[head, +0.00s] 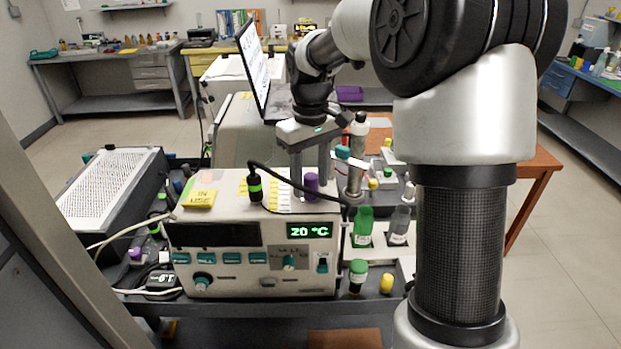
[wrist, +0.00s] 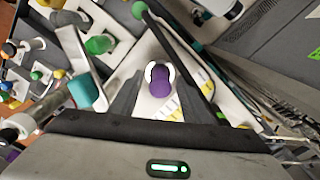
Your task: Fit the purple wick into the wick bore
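The purple wick (head: 311,186) stands upright on top of the white instrument (head: 240,215), near its right rear side. My gripper (head: 312,178) is above it and points down, with one finger on each side. In the wrist view, the purple wick (wrist: 160,80) lies between the two fingers of my gripper (wrist: 160,78), with pale gaps on both sides, so the fingers look open and apart from it. A white rim shows around the wick's far end. I cannot make out the wick bore, nor tell whether the wick's lower end sits in it.
A black cable (head: 285,178) arches over the instrument close to my gripper. A laptop (head: 254,72) stands behind. Yellow notes (head: 200,197) lie on the instrument's left.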

